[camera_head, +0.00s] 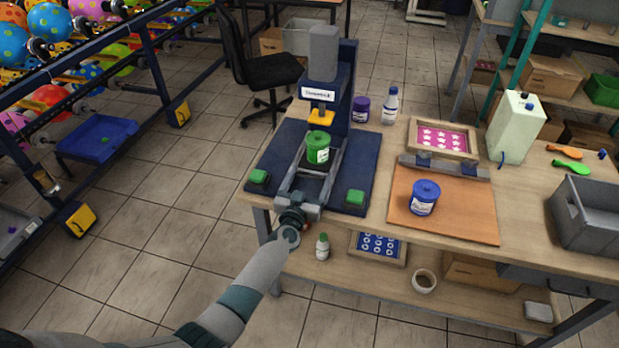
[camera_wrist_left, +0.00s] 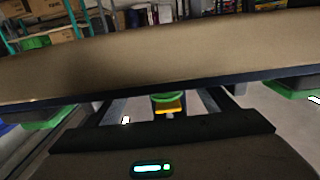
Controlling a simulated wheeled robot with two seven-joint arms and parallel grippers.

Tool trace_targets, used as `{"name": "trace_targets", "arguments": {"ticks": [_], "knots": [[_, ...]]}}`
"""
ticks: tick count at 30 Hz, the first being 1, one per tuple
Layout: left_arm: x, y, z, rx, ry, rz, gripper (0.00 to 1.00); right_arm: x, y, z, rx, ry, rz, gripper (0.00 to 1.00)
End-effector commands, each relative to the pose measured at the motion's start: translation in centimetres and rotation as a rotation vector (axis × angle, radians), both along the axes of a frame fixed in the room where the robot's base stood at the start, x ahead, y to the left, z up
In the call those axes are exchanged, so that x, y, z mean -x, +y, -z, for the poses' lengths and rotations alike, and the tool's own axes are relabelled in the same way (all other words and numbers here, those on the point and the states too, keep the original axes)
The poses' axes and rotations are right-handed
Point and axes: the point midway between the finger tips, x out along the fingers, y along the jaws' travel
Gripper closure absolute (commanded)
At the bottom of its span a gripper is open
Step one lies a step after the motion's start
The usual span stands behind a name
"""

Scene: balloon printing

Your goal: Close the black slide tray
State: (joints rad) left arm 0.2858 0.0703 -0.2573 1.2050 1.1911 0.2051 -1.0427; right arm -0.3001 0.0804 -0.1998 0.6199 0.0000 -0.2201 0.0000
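The slide tray (camera_head: 325,172), a dark grey railed frame, lies on the navy base of the press (camera_head: 338,95) and extends to the table's front edge. A green jar (camera_head: 318,148) stands on it under the yellow press head (camera_head: 321,116). My left gripper (camera_head: 294,217) is at the tray's front end, close to or touching its front block. The fingers are hard to make out. In the left wrist view, turned upside down, a dark crossbar (camera_wrist_left: 165,132) spans the near side, with the green jar (camera_wrist_left: 168,98) beyond. My right gripper is not in view.
Green buttons (camera_head: 259,176) (camera_head: 355,197) flank the tray. To the right are a blue jar (camera_head: 423,198) on an orange board (camera_head: 462,215), a pink stencil frame (camera_head: 443,138) and a grey bin (camera_head: 585,220). A lower shelf (camera_head: 340,270) holds a white bottle (camera_head: 322,247).

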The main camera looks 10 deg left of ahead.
Motion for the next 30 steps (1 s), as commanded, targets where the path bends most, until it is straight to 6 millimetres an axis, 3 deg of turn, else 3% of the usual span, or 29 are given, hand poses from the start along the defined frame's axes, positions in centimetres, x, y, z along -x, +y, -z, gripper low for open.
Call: {"name": "trace_targets", "arguments": {"ticks": [8, 14, 30], "knots": [[0.5, 0.1, 0.0, 0.001, 0.0, -0.001, 0.23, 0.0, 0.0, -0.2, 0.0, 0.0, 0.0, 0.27], [2.3, 0.1, 0.0, 0.001, 0.001, -0.001, 0.23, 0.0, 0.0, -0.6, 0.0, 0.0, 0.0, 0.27], [11.5, 0.4, 0.1, 0.0, 0.001, -0.001, 0.23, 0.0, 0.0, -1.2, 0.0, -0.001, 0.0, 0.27]]}}
